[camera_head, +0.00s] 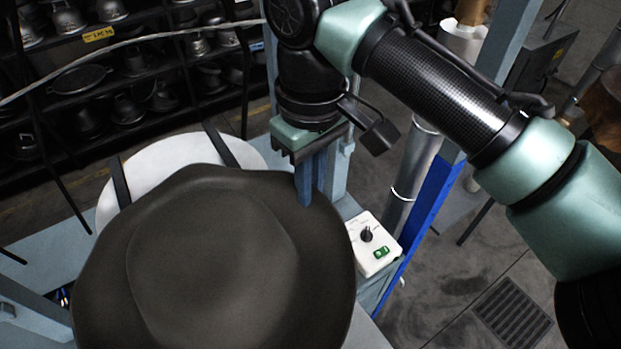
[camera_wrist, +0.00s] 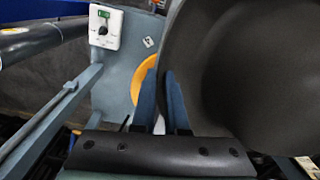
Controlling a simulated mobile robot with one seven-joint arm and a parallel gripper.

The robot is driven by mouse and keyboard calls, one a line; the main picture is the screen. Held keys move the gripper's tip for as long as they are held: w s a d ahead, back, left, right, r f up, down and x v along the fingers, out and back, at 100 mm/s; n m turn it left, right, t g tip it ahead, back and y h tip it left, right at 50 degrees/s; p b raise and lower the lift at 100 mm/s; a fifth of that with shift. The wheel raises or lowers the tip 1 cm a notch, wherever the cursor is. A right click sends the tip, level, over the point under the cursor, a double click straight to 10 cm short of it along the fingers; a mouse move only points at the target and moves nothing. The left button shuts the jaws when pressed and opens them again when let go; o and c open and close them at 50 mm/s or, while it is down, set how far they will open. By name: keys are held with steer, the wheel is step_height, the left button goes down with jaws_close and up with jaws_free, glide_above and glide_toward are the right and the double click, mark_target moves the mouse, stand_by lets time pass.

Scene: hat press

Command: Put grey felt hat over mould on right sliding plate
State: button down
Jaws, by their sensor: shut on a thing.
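The grey felt hat (camera_head: 215,262) is large in the lower left of the head view, crown up, with a wide wavy brim. My gripper (camera_head: 308,200) is shut on the brim at its far right edge. In the wrist view the two blue fingers of my gripper (camera_wrist: 165,105) are at the edge of the hat (camera_wrist: 260,75), which fills the right side. I cannot make out the mould or the right sliding plate; the hat covers much of the press. I cannot tell whether the hat touches anything below.
A white round disc (camera_head: 185,158) with black bars lies behind the hat. A white control box (camera_head: 373,243) with a black knob stands to the right. A blue post (camera_head: 430,210) and a silver pipe (camera_head: 410,165) are beyond it. Shelves of metal moulds (camera_head: 130,70) line the back.

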steer(key=c, duration=0.9)
jaws_free()
steer(key=shift+o, duration=0.2)
step_height(320, 180, up, 13)
steer(key=b, duration=0.1)
